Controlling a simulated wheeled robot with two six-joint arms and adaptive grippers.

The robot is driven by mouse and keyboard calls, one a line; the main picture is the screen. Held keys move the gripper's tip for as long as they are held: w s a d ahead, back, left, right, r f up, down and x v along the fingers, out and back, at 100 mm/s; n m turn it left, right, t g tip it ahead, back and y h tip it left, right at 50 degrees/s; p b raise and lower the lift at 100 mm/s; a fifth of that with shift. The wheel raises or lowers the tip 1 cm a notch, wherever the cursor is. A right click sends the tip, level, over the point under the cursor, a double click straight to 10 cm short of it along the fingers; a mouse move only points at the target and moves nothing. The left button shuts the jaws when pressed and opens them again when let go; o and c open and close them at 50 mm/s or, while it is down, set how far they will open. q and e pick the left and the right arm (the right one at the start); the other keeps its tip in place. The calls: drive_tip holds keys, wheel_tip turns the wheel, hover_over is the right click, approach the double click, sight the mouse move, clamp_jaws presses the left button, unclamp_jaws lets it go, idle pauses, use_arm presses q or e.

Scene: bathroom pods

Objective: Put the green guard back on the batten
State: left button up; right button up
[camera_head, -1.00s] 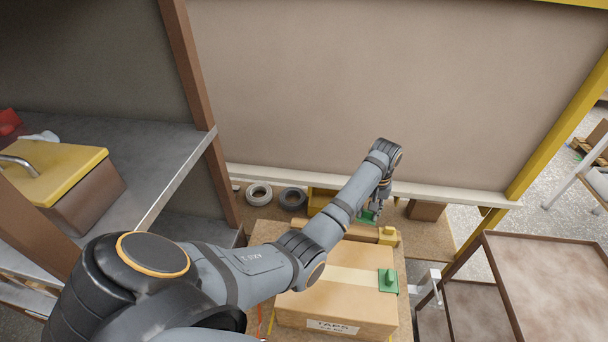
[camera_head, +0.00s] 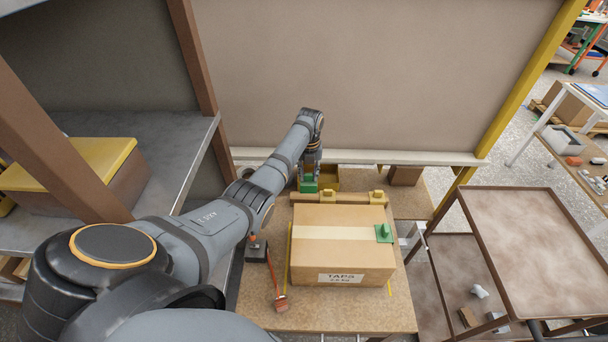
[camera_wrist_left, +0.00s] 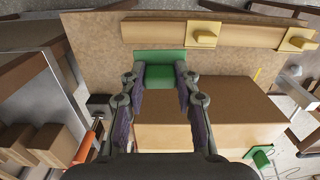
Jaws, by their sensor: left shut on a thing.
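My left gripper (camera_head: 309,172) is shut on a green guard (camera_head: 308,186), near the left end of the wooden batten (camera_head: 328,197). The batten lies behind the carton and carries yellow blocks (camera_head: 378,194). In the left wrist view the guard (camera_wrist_left: 160,62) sits between the fingers (camera_wrist_left: 160,78), and its plate is just below the batten (camera_wrist_left: 155,30) in the picture. I cannot tell whether guard and batten touch. Another green piece (camera_head: 384,233) lies on the carton's right top edge. My right gripper is not in view.
The taped carton (camera_head: 335,262), labelled TAPS, stands on the board-topped bench (camera_head: 345,315) in front of the batten. A red-handled tool (camera_head: 280,300) lies left of it. A brown shelf cart (camera_head: 530,235) stands at right, a grey shelf with a yellow-lidded box (camera_head: 75,165) at left.

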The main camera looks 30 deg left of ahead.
sight(308, 195)
use_arm(q)
drive_tip(key=shift+w+f+m, duration=0.1)
drive_tip(key=shift+f+m, duration=0.15)
drive_tip(key=shift+m, duration=0.05)
drive_tip(key=f+b, duration=0.4)
drive_tip(key=b, duration=0.1)
drive_tip(key=f+b, duration=0.5)
drive_tip(key=b, duration=0.1)
drive_tip(key=shift+w+a+f, duration=0.15)
drive_tip(key=shift+w, duration=0.05)
drive_tip(key=shift+w+a, duration=0.1)
drive_tip(key=shift+w, duration=0.1)
idle(0.4)
drive_tip(key=o, duration=1.1)
